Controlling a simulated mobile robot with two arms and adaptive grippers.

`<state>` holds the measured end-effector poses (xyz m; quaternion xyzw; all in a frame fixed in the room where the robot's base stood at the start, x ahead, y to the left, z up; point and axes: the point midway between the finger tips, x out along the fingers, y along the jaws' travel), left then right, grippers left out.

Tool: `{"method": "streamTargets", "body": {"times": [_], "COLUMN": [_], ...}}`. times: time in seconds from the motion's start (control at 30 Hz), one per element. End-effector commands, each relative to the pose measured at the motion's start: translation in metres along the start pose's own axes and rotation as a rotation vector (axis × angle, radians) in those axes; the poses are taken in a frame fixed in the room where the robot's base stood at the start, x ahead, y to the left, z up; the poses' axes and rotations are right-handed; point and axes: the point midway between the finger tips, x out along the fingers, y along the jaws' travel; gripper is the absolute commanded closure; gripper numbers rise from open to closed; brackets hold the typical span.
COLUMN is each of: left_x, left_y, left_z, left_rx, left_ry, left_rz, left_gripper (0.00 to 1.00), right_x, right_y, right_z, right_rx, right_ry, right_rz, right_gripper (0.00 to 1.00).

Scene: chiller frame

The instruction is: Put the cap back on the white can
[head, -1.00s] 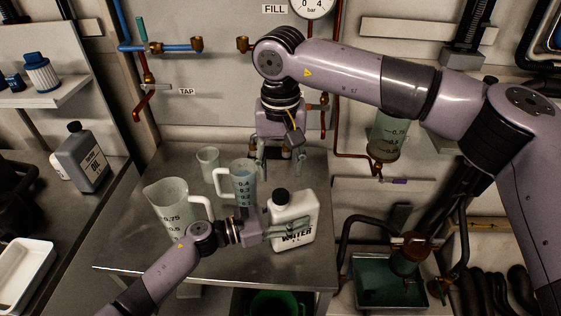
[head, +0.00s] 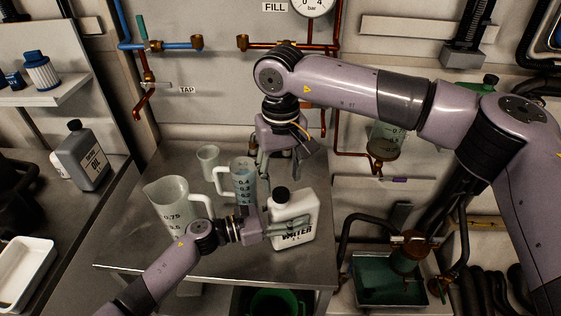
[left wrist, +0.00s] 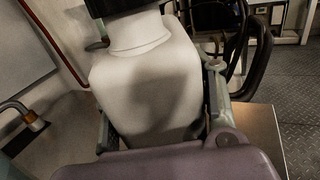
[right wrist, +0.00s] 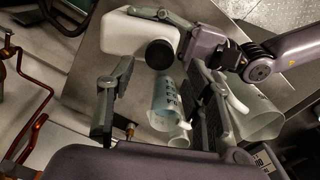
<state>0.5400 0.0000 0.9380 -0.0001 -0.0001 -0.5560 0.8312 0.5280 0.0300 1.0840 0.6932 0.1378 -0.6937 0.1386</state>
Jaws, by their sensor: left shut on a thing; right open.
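The white can (head: 294,213), lettered WATER, stands upright on the steel table. A black cap (head: 281,194) sits over its neck; I cannot tell how tightly. My left gripper (head: 290,228) is shut on the can's body from the side, and the left wrist view shows its fingers along both sides of the can (left wrist: 150,85). My right gripper (head: 279,168) is open and empty above and behind the can, apart from the cap. In the right wrist view the cap (right wrist: 160,54) lies beyond and between the open fingers (right wrist: 158,70).
A large measuring jug (head: 172,205), a smaller jug with liquid (head: 243,178) and a cup (head: 208,157) stand left of the can. A grey oil can (head: 83,158) stands on the left counter.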

Motion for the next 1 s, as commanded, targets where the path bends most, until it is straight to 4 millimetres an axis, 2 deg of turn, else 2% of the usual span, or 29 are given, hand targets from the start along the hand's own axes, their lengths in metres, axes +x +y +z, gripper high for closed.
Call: {"method": "streamTargets", "body": {"times": [0.1,0.3,0.7,1.0], "left_x": [0.000,0.000,0.000,0.000], "left_y": [0.000,0.000,0.000,0.000], "left_z": [0.000,0.000,0.000,0.000], "left_rx": [-0.001,-0.001,-0.001,-0.001], "left_ry": [-0.001,-0.001,-0.001,-0.001], "left_rz": [-0.001,-0.001,0.000,0.000], "left_gripper": [1.00,1.00,1.00,1.00], "right_x": [0.020,0.042,0.049,0.048], "right_y": [0.000,0.000,0.000,0.000], "right_z": [0.001,0.000,0.000,0.000], "right_rx": [0.001,0.001,0.001,0.001], "right_ry": [-0.003,0.000,0.001,0.001], "right_rz": [-0.001,-0.001,0.000,-0.001], "right_gripper": [0.53,0.53,0.53,0.73]}}
